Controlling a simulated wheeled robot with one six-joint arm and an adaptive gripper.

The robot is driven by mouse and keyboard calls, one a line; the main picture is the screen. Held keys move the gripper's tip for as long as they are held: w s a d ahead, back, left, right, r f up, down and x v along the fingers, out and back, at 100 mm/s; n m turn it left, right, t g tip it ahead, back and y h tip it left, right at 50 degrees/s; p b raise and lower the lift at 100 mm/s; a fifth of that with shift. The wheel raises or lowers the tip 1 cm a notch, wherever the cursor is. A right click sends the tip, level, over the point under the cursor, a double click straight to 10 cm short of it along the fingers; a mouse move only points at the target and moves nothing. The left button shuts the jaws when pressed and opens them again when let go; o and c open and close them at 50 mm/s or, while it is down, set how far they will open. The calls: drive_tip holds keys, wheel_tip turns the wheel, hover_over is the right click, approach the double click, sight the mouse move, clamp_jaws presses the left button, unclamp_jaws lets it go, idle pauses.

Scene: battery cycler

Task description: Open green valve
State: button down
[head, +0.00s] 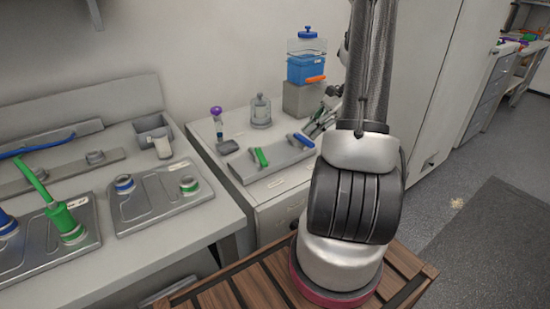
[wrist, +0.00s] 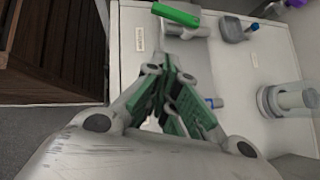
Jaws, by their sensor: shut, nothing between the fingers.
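The green valve handle (head: 261,157) sits on a grey valve block (head: 285,163) on the white cabinet top. It lies lengthwise, pointing from front to back. In the wrist view the green handle (wrist: 175,14) shows at the top edge, beyond my fingertips and apart from them. A blue valve handle (head: 303,141) sits on the same block, to the right. In the wrist view its blue end (wrist: 217,102) shows, mostly hidden behind my fingers. My gripper (wrist: 166,72) is shut and empty, above the block's blue side. In the head view my arm partly hides my gripper (head: 318,129).
A purple-topped vial (head: 217,120) and a glass jar (head: 261,111) stand behind the valve block. A blue container (head: 307,68) with an orange tap stands on a grey box at the back. The left bench holds plates with green and blue fittings.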

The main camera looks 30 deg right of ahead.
sight(261, 157)
drive_tip(key=shift+a, duration=0.15)
drive_tip(key=x, duration=1)
drive_tip(key=shift+a, duration=0.15)
drive_tip(key=shift+w+a, duration=0.25)
drive_tip(key=shift+a, duration=0.9)
drive_tip(key=shift+w+a, duration=0.2)
drive_tip(key=shift+a, duration=0.35)
